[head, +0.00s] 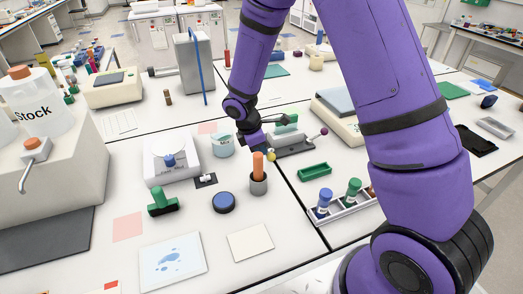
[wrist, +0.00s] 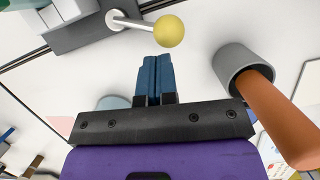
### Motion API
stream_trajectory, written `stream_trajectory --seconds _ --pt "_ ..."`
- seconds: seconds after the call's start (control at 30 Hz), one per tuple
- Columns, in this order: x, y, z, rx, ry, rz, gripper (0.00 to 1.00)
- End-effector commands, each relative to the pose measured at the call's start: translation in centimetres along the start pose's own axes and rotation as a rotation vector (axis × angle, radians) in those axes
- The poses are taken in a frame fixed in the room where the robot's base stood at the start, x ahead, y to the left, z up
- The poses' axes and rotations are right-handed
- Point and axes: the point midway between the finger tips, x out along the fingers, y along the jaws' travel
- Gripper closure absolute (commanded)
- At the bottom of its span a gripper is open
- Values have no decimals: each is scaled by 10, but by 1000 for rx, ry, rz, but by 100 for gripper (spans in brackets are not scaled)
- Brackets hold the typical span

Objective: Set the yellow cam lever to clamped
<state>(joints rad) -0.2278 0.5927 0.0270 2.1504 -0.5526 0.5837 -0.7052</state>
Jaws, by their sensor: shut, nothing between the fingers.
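The yellow cam lever shows in the wrist view as a yellow ball knob (wrist: 169,31) on a short metal rod. The rod runs left to a pivot on a dark grey base (wrist: 88,38). In the head view the yellow knob (head: 271,155) is small, at the near left end of the dark grey fixture (head: 296,147). My gripper (wrist: 157,58) has its blue fingers shut together and empty. The fingertips are just below the knob in the wrist picture, with a small gap visible. In the head view my arm partly hides the gripper and the knob.
A grey cup (wrist: 232,62) holding an orange-brown cylinder (wrist: 280,115) stands close to the right of my fingers in the wrist view. A light blue tub (head: 222,146) and a white device (head: 171,160) stand left in the head view.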

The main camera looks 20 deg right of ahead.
Motion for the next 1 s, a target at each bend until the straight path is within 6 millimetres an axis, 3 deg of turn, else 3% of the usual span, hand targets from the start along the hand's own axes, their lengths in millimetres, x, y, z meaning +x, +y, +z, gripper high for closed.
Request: stream_trajectory --seconds 0.17,0.6,0.83,1.0 --pt "-14 1 0 2 1 3 100" --pt "-90 0 0 1 1 3 100" --pt "-107 -1 -2 4 0 -1 100" --pt "-114 -2 -20 46 -1 -16 100"
